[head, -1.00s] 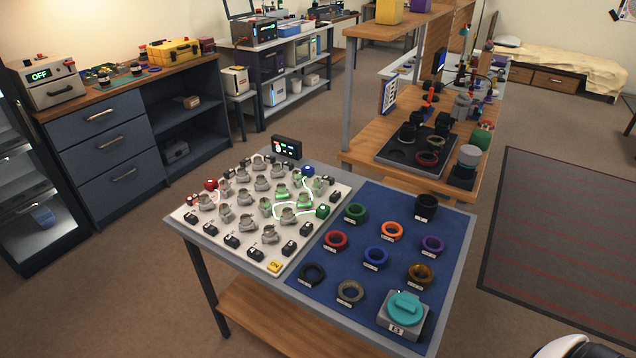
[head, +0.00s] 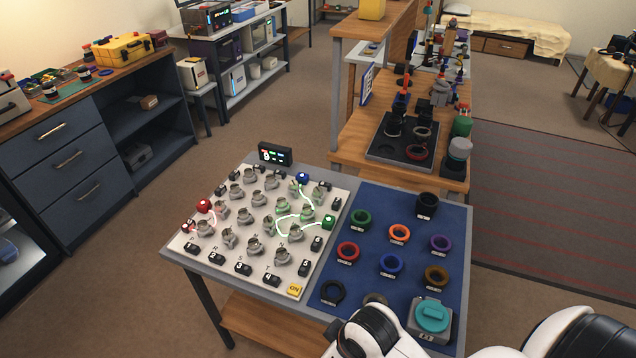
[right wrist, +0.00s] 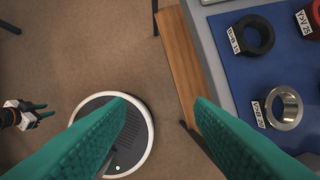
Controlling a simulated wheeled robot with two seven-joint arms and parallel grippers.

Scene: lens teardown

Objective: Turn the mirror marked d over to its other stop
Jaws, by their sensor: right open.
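The white mirror board (head: 275,262) lies on the left part of the table in the head view. Several grey mirrors on round mounts, such as one at the front (head: 254,243), stand on it. Their letters are too small to read, so I cannot tell which is marked d. My right gripper (right wrist: 160,105) is open and empty in the right wrist view, teal fingers wide apart, over the floor beside the table's edge. In the head view its arm comes in at the bottom right, below the board. My left gripper (right wrist: 36,113) shows small at the left of the right wrist view.
A blue mat (head: 374,220) with several rings and a teal-topped box (head: 431,317) lies to the right.

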